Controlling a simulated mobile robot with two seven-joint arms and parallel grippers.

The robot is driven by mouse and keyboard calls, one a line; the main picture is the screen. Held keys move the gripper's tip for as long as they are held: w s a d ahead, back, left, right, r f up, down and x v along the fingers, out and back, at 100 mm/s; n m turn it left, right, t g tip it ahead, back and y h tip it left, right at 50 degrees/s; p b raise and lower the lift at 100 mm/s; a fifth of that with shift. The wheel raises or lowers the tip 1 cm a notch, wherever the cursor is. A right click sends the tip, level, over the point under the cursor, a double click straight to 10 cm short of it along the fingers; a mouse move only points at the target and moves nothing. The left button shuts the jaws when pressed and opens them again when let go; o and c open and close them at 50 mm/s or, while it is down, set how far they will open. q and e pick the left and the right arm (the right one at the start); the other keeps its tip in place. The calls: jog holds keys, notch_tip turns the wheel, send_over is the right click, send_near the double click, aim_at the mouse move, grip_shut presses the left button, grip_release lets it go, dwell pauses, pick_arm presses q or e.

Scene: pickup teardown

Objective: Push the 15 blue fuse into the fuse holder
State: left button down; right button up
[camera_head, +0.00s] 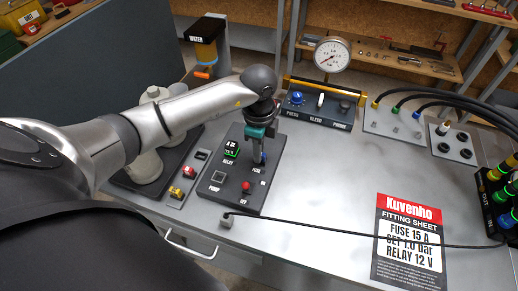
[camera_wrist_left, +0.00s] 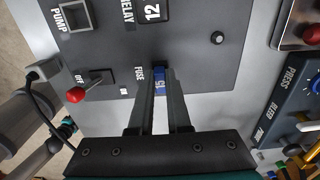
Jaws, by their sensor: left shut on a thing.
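My left gripper (camera_head: 259,160) points down over the dark control panel (camera_head: 217,194), with its fingers shut on the blue fuse (camera_head: 263,158). In the left wrist view the blue fuse (camera_wrist_left: 160,82) shows between the two fingertips, with a white "15" on it. It is at the spot beside the FUSE label (camera_wrist_left: 138,74). The fuse holder is largely hidden under the fuse and fingertips, so I cannot tell how deep the fuse sits. My right gripper is not in view.
A red-tipped switch lever (camera_wrist_left: 76,95) and a square PUMP socket (camera_wrist_left: 76,16) are on the same panel. A strip with red and yellow pieces (camera_head: 176,191) lies to the left. A fitting sheet (camera_head: 408,215) and black cable lie right. A gauge (camera_head: 332,54) stands behind.

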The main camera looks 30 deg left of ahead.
pick_arm(q)
jog(key=shift+f, duration=0.1)
dwell(0.8)
jog(key=c, duration=0.8)
grip_release()
notch_tip(320, 180, up, 15)
jog(key=shift+p, duration=0.35)
